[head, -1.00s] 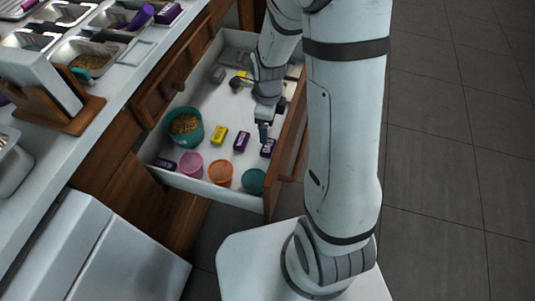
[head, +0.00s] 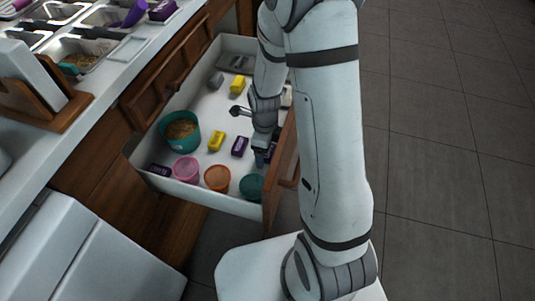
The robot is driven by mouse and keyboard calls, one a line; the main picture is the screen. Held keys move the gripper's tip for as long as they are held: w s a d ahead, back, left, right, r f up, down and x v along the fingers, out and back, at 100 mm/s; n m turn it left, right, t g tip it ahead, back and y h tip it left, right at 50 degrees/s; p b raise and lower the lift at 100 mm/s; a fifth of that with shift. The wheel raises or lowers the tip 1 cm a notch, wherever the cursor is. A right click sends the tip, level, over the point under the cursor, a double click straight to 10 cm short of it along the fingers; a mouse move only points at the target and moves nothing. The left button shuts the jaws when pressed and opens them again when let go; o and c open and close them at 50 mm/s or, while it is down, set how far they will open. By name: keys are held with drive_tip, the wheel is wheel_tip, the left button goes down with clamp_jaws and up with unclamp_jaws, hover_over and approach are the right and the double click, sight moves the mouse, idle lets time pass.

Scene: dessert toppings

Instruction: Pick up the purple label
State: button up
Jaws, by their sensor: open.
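Several small purple labels lie in the open white drawer. One purple label (head: 239,147) lies near the middle front, left of my gripper. Another purple label (head: 272,153) is at the right, near the drawer front, and is partly hidden by my gripper. A third, dark purple label (head: 160,170) lies at the front left corner. My gripper (head: 260,156) points down into the drawer, at or just above the right label. It is open. The gap between its fingers is too small to make out, and I cannot tell whether it touches that label.
A teal tub of brown grains (head: 180,131), a yellow block (head: 216,141) and pink (head: 186,169), orange (head: 217,178) and green (head: 251,186) cups stand in the drawer. The wooden drawer front (head: 280,172) rises close right of my gripper. The drawer's middle is mostly clear.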

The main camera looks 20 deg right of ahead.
drive_tip(key=shift+c, duration=0.2)
drive_tip(key=c, duration=1)
drive_tip(key=shift+r, duration=0.1)
